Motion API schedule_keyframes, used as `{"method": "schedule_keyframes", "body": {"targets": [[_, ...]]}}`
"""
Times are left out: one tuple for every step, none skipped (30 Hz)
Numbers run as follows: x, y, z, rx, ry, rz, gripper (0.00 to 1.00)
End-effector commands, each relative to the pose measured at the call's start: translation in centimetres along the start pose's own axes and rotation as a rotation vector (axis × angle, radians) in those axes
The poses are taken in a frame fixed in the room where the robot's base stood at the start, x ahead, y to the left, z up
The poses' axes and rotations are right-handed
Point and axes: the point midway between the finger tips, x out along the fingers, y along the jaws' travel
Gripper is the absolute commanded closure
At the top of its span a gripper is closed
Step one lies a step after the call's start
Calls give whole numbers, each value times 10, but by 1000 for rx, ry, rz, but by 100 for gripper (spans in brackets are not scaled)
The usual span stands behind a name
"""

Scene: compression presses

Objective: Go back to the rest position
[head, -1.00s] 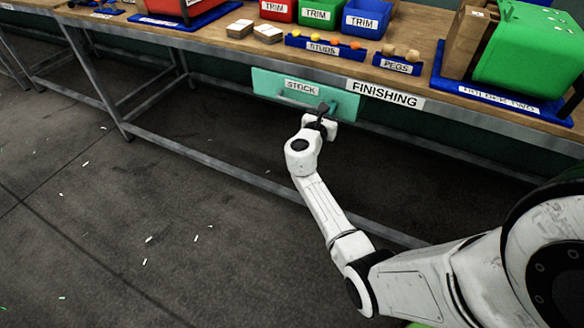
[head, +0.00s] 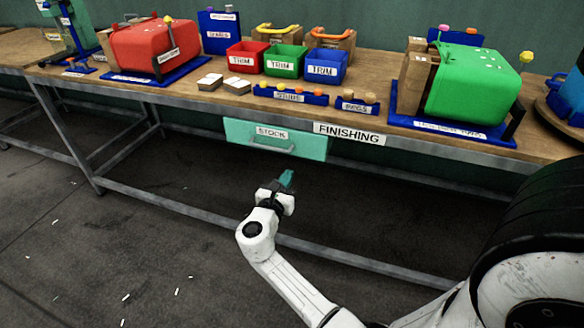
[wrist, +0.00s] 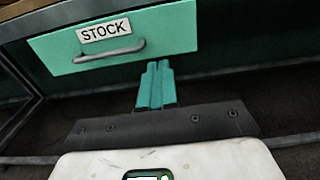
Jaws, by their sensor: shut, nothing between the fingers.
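My gripper (head: 287,178) is below and in front of the teal drawer (head: 308,148) labelled STOCK, under the bench edge. Its teal fingers are closed together with nothing between them, as the wrist view also shows (wrist: 157,84). The drawer front (wrist: 175,32) and its grey handle (wrist: 110,51) lie ahead of the fingers in the wrist view, and the fingers are apart from the handle. Whether the drawer is fully closed I cannot tell.
The bench (head: 200,103) carries red, green and blue TRIM bins (head: 284,60), a STUDS rack (head: 290,95), a PEGS rack (head: 357,104), a red press (head: 150,50) and a green press (head: 475,85). A lower metal rail (head: 180,208) runs behind my arm. The floor at left is open.

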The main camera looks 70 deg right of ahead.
Motion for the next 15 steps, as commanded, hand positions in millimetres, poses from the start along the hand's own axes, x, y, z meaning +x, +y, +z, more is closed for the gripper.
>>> {"method": "schedule_keyframes", "body": {"targets": [[-5, 1, 1, 1, 0, 2, 100], [-6, 0, 1, 1, 0, 1, 100], [-8, 0, 1, 1, 0, 0, 100], [-9, 0, 1, 1, 0, 0, 100], [-10, 0, 1, 1, 0, 0, 100], [-10, 0, 0, 1, 0, 0, 100], [-10, 0, 0, 1, 0, 0, 100], [-10, 0, 0, 1, 0, 0, 100], [-10, 0, 0, 1, 0, 0, 100], [-10, 0, 0, 1, 0, 0, 100], [-10, 0, 0, 1, 0, 0, 100], [-10, 0, 0, 1, 0, 0, 100], [-10, 0, 1, 4, 1, -1, 100], [-12, -2, 2, 26, 11, -3, 100], [-15, -6, 2, 66, 31, -10, 100]]}}
